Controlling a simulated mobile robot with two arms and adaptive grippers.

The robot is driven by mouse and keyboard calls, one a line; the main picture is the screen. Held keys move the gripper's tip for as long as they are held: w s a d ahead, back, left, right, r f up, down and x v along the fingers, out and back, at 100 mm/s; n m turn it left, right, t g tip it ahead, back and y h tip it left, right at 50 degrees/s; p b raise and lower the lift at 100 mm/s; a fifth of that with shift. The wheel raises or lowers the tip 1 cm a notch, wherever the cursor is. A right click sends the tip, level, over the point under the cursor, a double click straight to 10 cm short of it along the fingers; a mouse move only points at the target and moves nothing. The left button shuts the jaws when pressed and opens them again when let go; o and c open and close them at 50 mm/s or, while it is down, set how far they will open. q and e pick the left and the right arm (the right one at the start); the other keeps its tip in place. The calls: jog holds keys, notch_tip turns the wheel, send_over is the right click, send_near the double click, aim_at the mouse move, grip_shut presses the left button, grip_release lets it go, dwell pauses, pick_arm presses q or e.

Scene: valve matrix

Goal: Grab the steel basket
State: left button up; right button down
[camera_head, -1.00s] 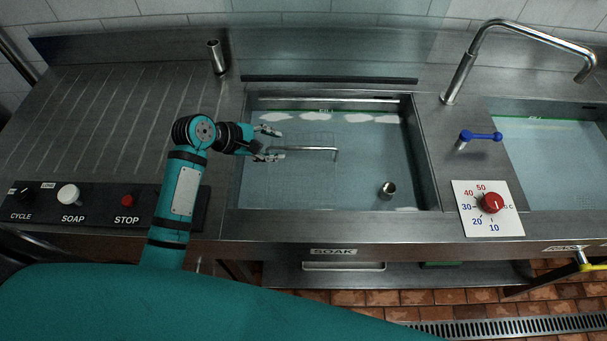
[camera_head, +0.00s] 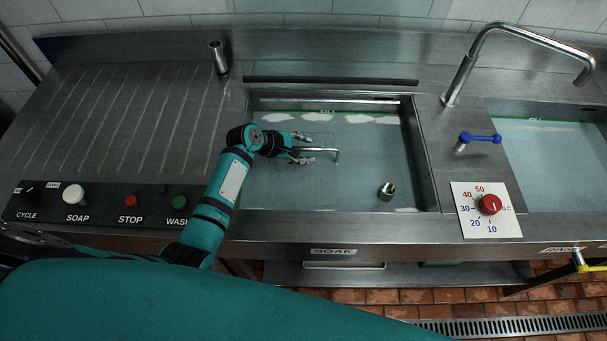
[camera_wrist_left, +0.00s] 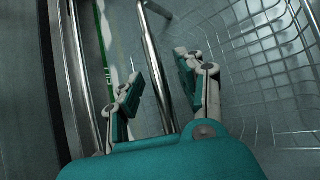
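The steel basket (camera_head: 318,180) is a faint wire mesh in the water of the soak sink (camera_head: 428,165). Its mesh fills the right of the left wrist view (camera_wrist_left: 265,65). Its bar handle (camera_head: 325,150) stands above the mesh. My left gripper (camera_head: 305,147) is open at the left end of the handle. In the left wrist view, the two fingers of the left gripper (camera_wrist_left: 157,75) are apart, with the handle (camera_wrist_left: 150,50) running between them. I see a gap on each side of the bar. My right gripper is not in view.
A small metal cup (camera_head: 387,191) is in the sink at the right front. A blue lever (camera_head: 480,138), a red dial (camera_head: 490,204) and a tall faucet (camera_head: 465,75) stand right of the sink. A control panel (camera_head: 100,206) lies to the left. White foam (camera_head: 325,118) floats at the back.

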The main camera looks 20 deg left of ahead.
pick_arm(q)
grip_shut()
